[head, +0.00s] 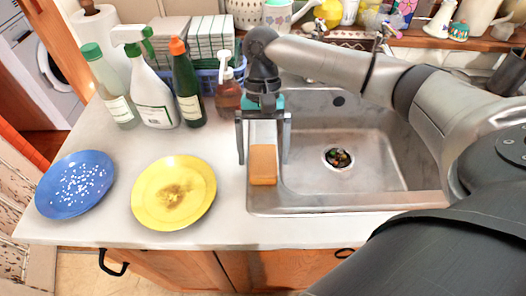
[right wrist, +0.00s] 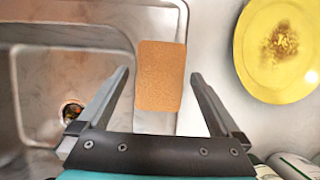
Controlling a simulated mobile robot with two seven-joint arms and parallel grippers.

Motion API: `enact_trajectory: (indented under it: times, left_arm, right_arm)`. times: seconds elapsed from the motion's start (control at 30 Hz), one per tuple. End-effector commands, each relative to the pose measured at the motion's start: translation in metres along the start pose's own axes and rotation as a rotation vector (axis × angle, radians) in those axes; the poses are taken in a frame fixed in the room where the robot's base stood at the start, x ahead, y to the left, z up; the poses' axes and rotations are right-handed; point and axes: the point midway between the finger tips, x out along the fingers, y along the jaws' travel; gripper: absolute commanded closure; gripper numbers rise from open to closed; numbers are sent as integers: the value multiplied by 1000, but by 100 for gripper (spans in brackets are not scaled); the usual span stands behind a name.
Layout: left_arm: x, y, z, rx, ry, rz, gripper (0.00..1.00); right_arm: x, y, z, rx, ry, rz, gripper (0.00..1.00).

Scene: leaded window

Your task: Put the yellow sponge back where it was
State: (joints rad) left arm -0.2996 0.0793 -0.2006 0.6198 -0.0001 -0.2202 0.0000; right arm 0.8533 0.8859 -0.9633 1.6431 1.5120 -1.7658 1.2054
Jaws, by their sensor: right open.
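The sponge (head: 263,165) looks orange-yellow and lies at the left rim of the metal sink (head: 300,205). In the right wrist view the sponge (right wrist: 161,76) lies ahead of and between the fingers. My right gripper (head: 264,155) is open, pointing down, with one finger on each side of the sponge in the head view. In the right wrist view the open gripper (right wrist: 161,72) shows a gap between each finger and the sponge. Whether the fingertips are down at the sponge's height is hard to tell. My left gripper is not in view.
A yellow plate (head: 200,205) with a brown stain and a blue plate (head: 50,200) with white bits stand on the counter (head: 125,225) at left. A soap bottle (head: 228,97), green bottle (head: 187,90) and spray bottle (head: 150,95) stand behind. The sink drain (head: 338,158) holds scraps.

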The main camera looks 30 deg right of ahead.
Motion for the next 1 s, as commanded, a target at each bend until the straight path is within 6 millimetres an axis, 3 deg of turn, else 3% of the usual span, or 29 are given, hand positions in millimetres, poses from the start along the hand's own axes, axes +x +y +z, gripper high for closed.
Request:
enact_trajectory:
  times: [0.5,0.7,1.0]
  left_arm:
    - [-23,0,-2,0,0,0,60]
    - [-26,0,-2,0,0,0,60]
    - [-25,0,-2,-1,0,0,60]
  right_arm:
    - [-103,-1,0,1,0,-4,0]
    - [-118,-1,0,0,-1,-3,0]
    - [-119,0,0,1,-1,-2,0]
